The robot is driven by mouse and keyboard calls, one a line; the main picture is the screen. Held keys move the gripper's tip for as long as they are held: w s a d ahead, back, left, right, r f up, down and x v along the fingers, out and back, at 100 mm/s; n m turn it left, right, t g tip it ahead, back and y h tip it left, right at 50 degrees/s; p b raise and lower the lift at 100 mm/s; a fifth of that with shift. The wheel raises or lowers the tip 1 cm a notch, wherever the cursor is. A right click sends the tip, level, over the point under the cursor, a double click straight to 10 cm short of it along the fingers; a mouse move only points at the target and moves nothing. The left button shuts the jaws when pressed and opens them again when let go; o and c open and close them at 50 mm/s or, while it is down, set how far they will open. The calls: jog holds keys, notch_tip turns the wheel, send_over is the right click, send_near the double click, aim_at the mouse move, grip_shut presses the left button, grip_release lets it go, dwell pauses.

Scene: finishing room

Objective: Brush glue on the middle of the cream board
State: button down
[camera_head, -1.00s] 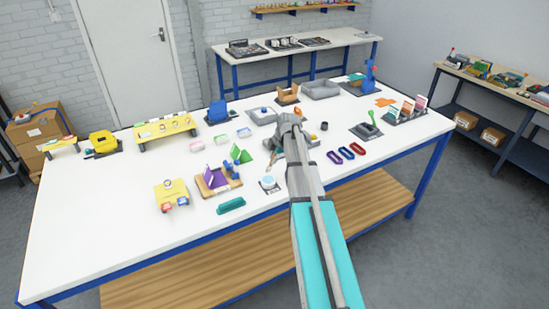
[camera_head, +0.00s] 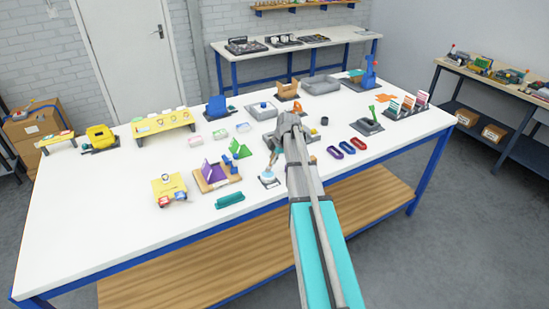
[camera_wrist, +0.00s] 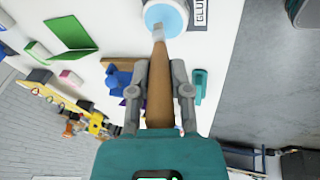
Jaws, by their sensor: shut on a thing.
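My gripper (camera_wrist: 160,82) is shut on the wooden handle of a brush (camera_wrist: 158,100) in the wrist view. The brush's pale tip is at the round glue pot (camera_wrist: 152,14), over or in its light blue content; I cannot tell how deep. A label reading "GLU" (camera_wrist: 199,12) lies beside the pot. In the head view the glue pot (camera_head: 267,175) stands near the table's front edge, with my gripper (camera_head: 275,150) just behind and above it. I cannot pick out the cream board with certainty; my arm covers part of the table.
A brown stand with purple and blue parts (camera_head: 211,183) and a green folded piece (camera_head: 240,149) stand left of the pot. A teal block (camera_head: 230,200) lies in front. Coloured rings (camera_head: 348,149) lie right of my arm. The table's front left (camera_head: 110,240) is clear.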

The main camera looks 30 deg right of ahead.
jog(key=shift+f+b, duration=0.55)
jog(key=shift+b, duration=0.05)
dwell(2.3)
jog(key=shift+r+p, duration=3.5)
jog(key=shift+p, duration=0.05)
jog(key=shift+f, duration=0.1)
notch_tip(320, 180, down, 5)
jog(key=b, duration=0.4)
jog(key=shift+r+b, duration=0.2)
jog(key=shift+b, duration=0.2)
jog(key=shift+s, duration=0.2)
